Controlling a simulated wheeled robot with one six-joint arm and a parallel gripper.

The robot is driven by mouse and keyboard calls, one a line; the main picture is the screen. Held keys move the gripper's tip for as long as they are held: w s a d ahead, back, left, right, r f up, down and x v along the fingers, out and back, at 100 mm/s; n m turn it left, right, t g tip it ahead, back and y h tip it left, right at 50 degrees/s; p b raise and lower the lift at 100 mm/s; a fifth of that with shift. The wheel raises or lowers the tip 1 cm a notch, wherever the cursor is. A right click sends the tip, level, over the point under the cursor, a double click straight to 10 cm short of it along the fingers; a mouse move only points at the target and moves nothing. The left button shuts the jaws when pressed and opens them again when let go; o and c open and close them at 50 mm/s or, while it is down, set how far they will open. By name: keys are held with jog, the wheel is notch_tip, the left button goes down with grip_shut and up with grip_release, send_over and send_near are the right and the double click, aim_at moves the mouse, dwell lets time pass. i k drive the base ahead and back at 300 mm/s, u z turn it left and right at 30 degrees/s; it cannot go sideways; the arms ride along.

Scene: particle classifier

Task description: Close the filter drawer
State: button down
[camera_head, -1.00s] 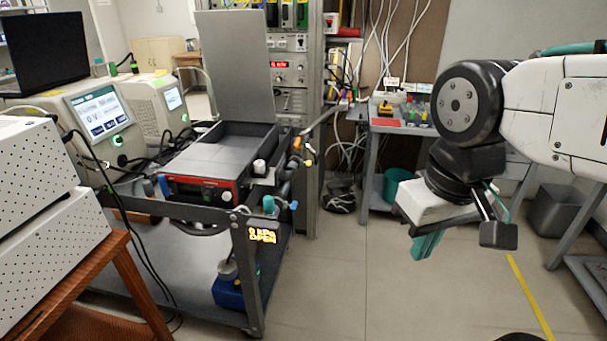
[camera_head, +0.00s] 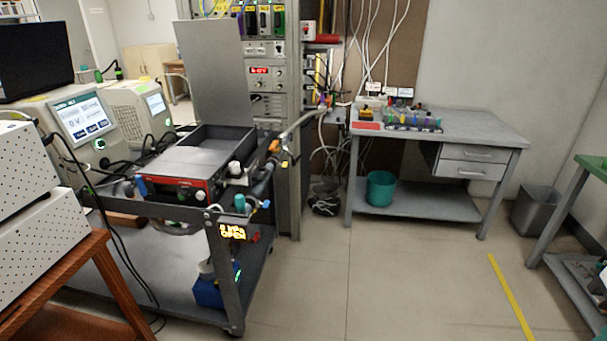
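A dark, open-topped box (camera_head: 237,140) sits on the grey cart at the left, with a tall grey panel (camera_head: 212,75) standing upright at its back. It looks like the filter unit, but I cannot tell for certain which part is the drawer. Its red-edged black front (camera_head: 178,188) carries knobs and a blue piece at the left. A yellow lit readout (camera_head: 232,231) below the cart top seems to read "kPa" and "OPEN". My gripper is not in view.
The cart's dark frame (camera_head: 226,275) stands on the floor. Instruments (camera_head: 84,120) crowd its left, and a rack (camera_head: 265,85) stands behind. A grey desk (camera_head: 460,127) is at the back right, with a teal bin (camera_head: 380,188) below. The middle floor is clear.

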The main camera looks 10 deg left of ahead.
aim_at(248, 176)
jog(key=z, duration=0.15)
jog(key=i, duration=0.65)
jog(key=u, duration=0.65)
jog(key=i, duration=0.75)
jog(key=u, duration=0.85)
